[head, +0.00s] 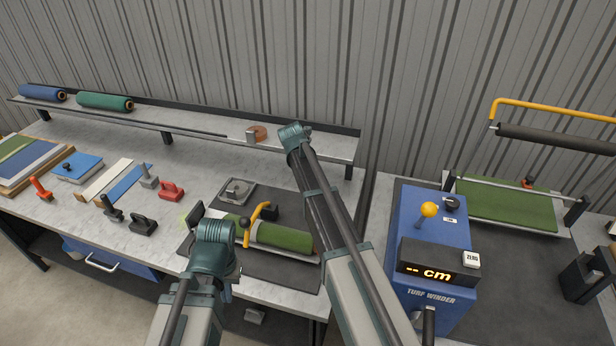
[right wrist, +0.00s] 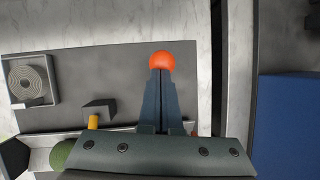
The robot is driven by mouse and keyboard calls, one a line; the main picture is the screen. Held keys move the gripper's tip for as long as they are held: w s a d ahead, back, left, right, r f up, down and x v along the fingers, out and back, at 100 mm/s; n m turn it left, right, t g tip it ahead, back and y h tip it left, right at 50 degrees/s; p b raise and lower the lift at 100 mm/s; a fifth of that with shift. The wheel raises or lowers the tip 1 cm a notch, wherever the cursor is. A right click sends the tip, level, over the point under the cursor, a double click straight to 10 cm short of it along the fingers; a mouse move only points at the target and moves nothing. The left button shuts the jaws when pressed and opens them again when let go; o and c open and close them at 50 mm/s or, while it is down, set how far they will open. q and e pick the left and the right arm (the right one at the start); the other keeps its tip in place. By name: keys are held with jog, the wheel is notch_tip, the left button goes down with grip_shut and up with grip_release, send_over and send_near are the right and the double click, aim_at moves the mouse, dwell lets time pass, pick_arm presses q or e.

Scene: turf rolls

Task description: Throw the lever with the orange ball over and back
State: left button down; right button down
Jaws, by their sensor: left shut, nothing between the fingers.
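The orange ball (right wrist: 162,61) of the lever shows in the right wrist view, just beyond my right fingertips. Its stem is hidden behind the fingers. My right gripper (right wrist: 161,74) has its fingers together, pointing at the ball. I cannot tell whether they touch it. In the head view my right arm stands in front of this spot, and neither the orange ball nor the right fingers can be made out. My left gripper (head: 228,291) is shut and empty at the bench's front edge, mostly hidden by its own wrist.
A blue turf winder (head: 437,244) with a yellow ball knob (head: 429,209) stands to the right. A coil tray (head: 237,191) sits behind the lever.

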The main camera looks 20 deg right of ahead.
jog(key=shift+w+d, duration=0.1)
jog(key=shift+w, duration=0.05)
dwell(0.3)
jog(key=shift+r, duration=0.1)
jog(key=p+v, duration=1.2)
jog(key=v, duration=0.1)
jog(key=shift+a, duration=0.25)
